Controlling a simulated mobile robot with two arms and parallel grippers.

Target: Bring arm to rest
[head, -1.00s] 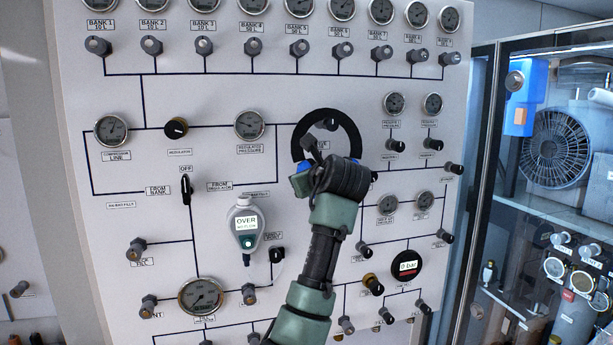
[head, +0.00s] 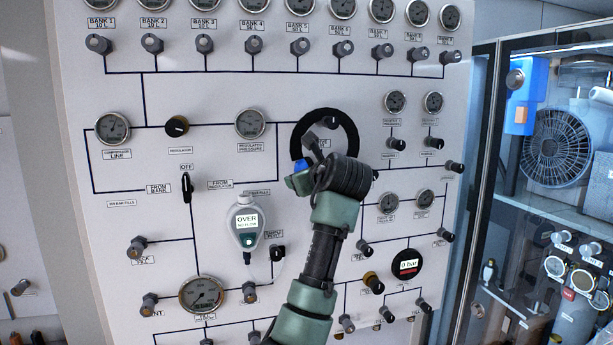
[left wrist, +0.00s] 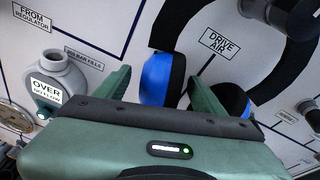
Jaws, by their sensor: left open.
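My left arm (head: 325,250) rises from the bottom of the head view in front of the panel. My right gripper is not in view.
The panel (head: 80,75) carries several gauges, knobs and valves. A grey handheld meter (head: 246,222) reading "OVER" hangs left of my arm. A round "0 bar" display (head: 407,264) is at the right. A glass-doored cabinet (head: 480,180) stands right of the panel.

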